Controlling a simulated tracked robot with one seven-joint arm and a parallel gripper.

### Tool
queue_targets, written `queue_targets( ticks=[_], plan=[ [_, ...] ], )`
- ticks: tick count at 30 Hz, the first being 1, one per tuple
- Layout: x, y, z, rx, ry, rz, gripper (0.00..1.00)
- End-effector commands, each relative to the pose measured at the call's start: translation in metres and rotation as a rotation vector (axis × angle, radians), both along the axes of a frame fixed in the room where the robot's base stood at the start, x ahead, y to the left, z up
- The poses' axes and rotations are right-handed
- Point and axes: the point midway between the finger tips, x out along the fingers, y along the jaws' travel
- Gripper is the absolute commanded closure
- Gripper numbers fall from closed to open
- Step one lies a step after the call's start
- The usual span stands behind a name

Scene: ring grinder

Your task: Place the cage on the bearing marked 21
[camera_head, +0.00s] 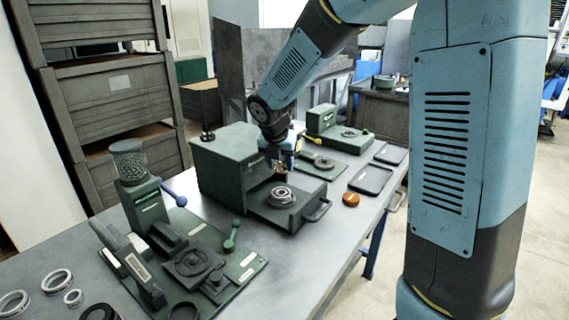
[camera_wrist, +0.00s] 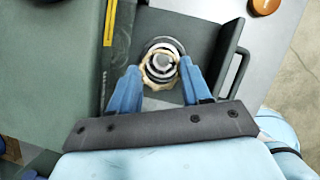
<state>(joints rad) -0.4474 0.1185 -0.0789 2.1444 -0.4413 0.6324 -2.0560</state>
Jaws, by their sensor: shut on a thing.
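The bearing (camera_head: 280,196) sits on the pulled-out drawer of the green box-shaped machine (camera_head: 228,155). It also shows in the wrist view as dark and shiny rings (camera_wrist: 163,44). My gripper (camera_head: 281,168) is above the drawer, over the bearing. In the wrist view my blue fingers (camera_wrist: 160,75) are shut on the cage, a thin brass-coloured ring (camera_wrist: 148,77). The cage overlaps the near part of the bearing in that view; I cannot tell whether they touch. No number 21 is readable.
The drawer handle (camera_head: 317,210) sticks out at the front. An orange-brown round piece (camera_head: 351,199) lies beside the drawer. A green press station (camera_head: 185,255) stands in front, with loose rings (camera_head: 57,280) at the left. Dark trays (camera_head: 371,179) lie at the right.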

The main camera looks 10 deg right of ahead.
Motion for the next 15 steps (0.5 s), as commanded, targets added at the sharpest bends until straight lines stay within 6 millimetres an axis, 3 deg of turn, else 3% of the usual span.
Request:
queue_targets(
  ticks=[8, 15],
  plan=[
    [0.004, 0.001, -0.012, -0.002, 0.001, 0.000, 0.84],
    [0.004, 0.001, -0.034, -0.003, 0.001, 0.002, 0.84]
  ],
)
